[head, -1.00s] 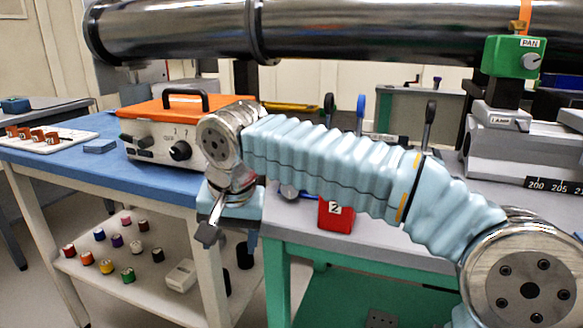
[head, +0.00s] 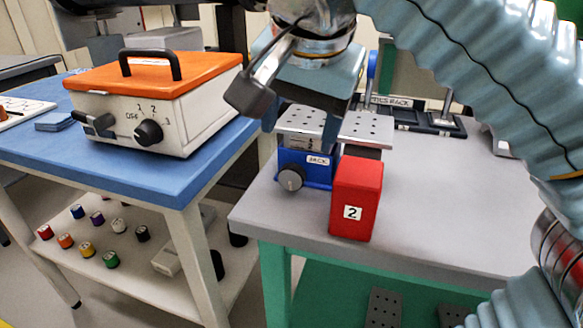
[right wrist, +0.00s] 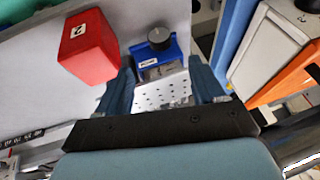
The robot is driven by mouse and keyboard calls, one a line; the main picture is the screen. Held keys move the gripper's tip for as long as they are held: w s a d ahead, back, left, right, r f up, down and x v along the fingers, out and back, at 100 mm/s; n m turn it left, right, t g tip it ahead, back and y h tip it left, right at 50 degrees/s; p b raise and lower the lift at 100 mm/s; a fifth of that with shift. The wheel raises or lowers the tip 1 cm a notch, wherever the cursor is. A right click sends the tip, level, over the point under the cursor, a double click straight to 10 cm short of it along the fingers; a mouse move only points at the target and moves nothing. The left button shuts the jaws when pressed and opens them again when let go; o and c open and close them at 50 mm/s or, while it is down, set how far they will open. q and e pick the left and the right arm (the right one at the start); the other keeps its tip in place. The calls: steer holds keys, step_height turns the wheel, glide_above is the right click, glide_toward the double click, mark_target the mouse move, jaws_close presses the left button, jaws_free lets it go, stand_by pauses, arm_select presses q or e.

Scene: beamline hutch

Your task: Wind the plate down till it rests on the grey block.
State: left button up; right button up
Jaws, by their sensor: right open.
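The blue jack (head: 304,168) stands on the grey bench top, with a round dark knob (head: 291,178) on its front. Its perforated metal plate (head: 362,126) sits raised above the blue base. A dark grey block (head: 362,152) shows under the plate's right end, partly hidden by the red block; I cannot tell if they touch. My right gripper (head: 303,118) is open and empty above the jack, hiding part of the plate. In the right wrist view the knob (right wrist: 159,38) and plate (right wrist: 160,94) show between its spread fingers (right wrist: 162,82). My left gripper is not in view.
A red block (head: 356,198) marked 2 stands just right of the jack near the bench's front edge. An orange-topped box (head: 152,95) with dials stands on the blue table to the left. Grey bench top (head: 450,195) is clear to the right.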

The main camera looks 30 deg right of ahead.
mark_target(293, 168)
steer(key=b+x, duration=0.2)
steer(key=x, duration=0.9)
steer(key=shift+b, duration=0.4)
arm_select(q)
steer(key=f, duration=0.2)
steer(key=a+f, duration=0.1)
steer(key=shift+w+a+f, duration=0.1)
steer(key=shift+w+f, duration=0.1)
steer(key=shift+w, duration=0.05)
arm_select(e)
steer(key=shift+c, duration=0.3)
